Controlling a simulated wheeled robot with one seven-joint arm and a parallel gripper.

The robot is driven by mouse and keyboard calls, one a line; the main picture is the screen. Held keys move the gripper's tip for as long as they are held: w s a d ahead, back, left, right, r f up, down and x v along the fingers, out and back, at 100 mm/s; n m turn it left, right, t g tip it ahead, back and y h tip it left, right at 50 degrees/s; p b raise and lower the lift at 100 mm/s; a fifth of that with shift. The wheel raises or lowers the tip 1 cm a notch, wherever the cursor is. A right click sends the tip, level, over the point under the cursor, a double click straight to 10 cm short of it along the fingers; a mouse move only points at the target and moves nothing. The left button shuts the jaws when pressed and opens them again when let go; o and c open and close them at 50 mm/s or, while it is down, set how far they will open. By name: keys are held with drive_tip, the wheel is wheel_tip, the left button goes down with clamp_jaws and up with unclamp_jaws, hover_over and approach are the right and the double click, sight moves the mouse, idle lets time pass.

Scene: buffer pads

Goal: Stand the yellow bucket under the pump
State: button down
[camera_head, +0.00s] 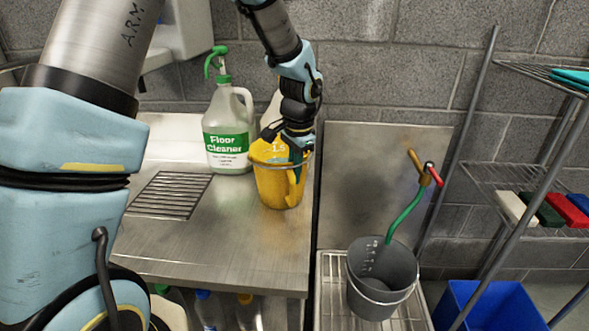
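The yellow bucket (273,187) stands upright on the left part of the steel counter, near its right edge. It has a handle on its right side and a printed mark near the rim. My gripper (297,157) points down at the bucket's right rim, above the handle. Its fingers overlap the rim, and I cannot tell whether they are closed on it. A brass tap-like fitting with a red handle (430,172), possibly the pump, is on the steel panel at the right. Its green hose runs down into a grey bucket (383,283) standing on a low wire rack.
A floor cleaner jug (228,130) with a green spray head stands behind and left of the yellow bucket. The steel counter (230,240) is clear in front. A wire shelf (520,180) with coloured blocks and a blue bin (490,306) are at the right.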

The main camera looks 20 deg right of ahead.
drive_tip(key=c, duration=1.5)
unclamp_jaws()
drive_tip(key=shift+f, duration=0.15)
drive_tip(key=o, duration=0.5)
drive_tip(key=shift+c, duration=0.2)
wheel_tip(320, 180, up, 12)
drive_tip(key=s+b, duration=0.1)
drive_tip(key=b, duration=0.1)
drive_tip(key=shift+r, duration=0.2)
drive_tip(key=s+a+f+n, duration=0.1)
drive_tip(key=a+n, duration=0.4)
drive_tip(key=a, duration=0.6)
drive_tip(key=s+a+f+n, duration=0.1)
drive_tip(key=a+f+n, duration=0.3)
drive_tip(key=a, duration=0.6)
drive_tip(key=s+a+f+n, duration=0.2)
drive_tip(key=a+n, duration=0.3)
drive_tip(key=a, duration=0.6)
drive_tip(key=shift+a+f+n, duration=0.3)
drive_tip(key=shift+a+f, duration=0.05)
drive_tip(key=shift+f, duration=0.25)
